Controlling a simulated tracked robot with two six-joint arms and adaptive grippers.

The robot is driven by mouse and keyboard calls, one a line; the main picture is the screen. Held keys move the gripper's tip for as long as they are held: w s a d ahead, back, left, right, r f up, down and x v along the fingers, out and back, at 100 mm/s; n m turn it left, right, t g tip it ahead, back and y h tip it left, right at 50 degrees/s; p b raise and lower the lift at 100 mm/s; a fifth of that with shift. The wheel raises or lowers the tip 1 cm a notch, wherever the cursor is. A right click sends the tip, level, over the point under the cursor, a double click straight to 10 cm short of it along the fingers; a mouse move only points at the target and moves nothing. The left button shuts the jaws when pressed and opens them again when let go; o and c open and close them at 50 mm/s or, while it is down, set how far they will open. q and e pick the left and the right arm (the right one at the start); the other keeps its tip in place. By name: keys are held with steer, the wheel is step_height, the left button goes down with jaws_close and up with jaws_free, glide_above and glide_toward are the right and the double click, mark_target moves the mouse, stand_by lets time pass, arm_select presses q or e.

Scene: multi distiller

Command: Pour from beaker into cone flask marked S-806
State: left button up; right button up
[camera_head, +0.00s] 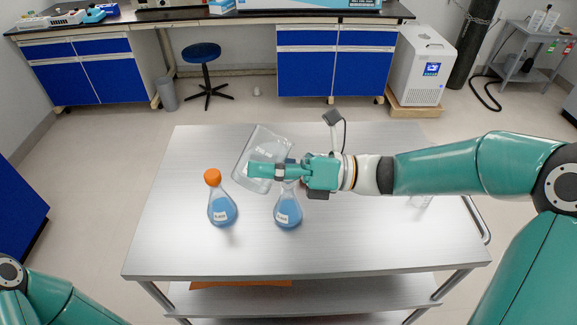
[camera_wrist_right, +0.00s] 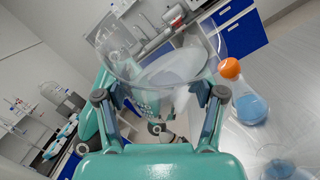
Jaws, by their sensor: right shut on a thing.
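A clear glass beaker (camera_head: 256,146) is tilted in my right gripper (camera_head: 268,171), which is shut on it, above the table. The beaker also shows in the right wrist view (camera_wrist_right: 160,60) between the fingers (camera_wrist_right: 160,108); I cannot tell how much it holds. Below the gripper stands a cone flask with blue liquid (camera_head: 288,211); its neck is partly hidden by the gripper. To its left stands another blue-filled cone flask with an orange cap (camera_head: 221,209), also in the right wrist view (camera_wrist_right: 247,105). Both labels are too small to read surely. My left gripper is out of view.
The steel table (camera_head: 330,245) is mostly clear around the flasks. A small clear item (camera_head: 420,201) stands at the right, partly behind my right arm. A lab bench with blue cabinets, a stool (camera_head: 202,54) and a white machine (camera_head: 422,67) are in the background.

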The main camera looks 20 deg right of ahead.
steer(key=shift+r, duration=0.1)
steer(key=shift+s+r, duration=0.1)
stand_by(0.3)
stand_by(0.3)
steer(key=shift+m, duration=0.3)
steer(key=shift+r, duration=0.15)
steer(key=shift+b, duration=0.3)
steer(key=shift+r+t+y, duration=0.1)
steer(key=shift+t+y, duration=0.2)
steer(key=shift+m, duration=0.3)
